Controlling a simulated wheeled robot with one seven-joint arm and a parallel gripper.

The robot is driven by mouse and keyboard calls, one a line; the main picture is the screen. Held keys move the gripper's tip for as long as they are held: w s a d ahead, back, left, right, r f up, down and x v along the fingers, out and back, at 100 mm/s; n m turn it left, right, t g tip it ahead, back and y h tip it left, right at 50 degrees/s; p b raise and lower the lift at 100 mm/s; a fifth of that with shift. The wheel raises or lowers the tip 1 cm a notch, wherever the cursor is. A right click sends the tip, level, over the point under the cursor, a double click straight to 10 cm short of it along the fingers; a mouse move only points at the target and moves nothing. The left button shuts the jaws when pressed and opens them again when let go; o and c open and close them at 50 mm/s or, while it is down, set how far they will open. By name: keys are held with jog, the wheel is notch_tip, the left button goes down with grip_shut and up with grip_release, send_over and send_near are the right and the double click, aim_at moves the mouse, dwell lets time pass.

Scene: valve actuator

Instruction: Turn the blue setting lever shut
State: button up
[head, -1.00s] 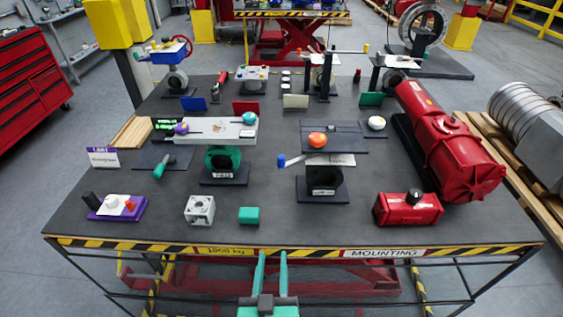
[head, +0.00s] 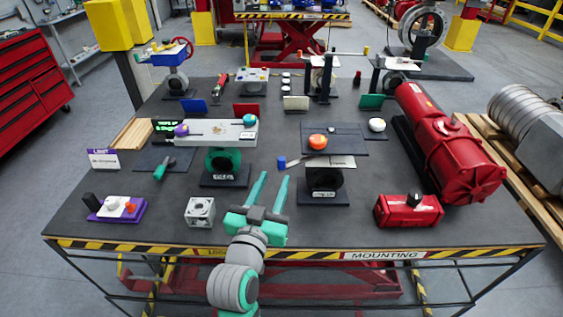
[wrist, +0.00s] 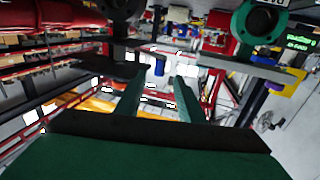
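The blue setting lever (head: 281,163) sticks out to the left from the black valve (head: 324,178) in the middle right of the table. The valve carries a dark plate with an orange knob (head: 318,142) on top. My gripper (head: 274,178) has come in over the front edge of the table, its two green fingers apart and pointing towards the lever. The lever's handle appears just beyond the fingertips, with no clear contact. In the wrist view a small blue piece (wrist: 160,66), likely the lever's handle, shows between and beyond the open fingers (wrist: 155,80).
A green valve (head: 224,162) under a white box stands left of my gripper. A grey-white block (head: 200,212) lies close by on the left. A red box with a black knob (head: 408,210) and a large red cylinder (head: 445,140) are to the right.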

aim_at(281, 165)
jog(key=x, duration=0.8)
jog(key=shift+w+d, duration=0.1)
jog(key=shift+w, duration=0.05)
jog(key=shift+c, duration=0.3)
grip_shut()
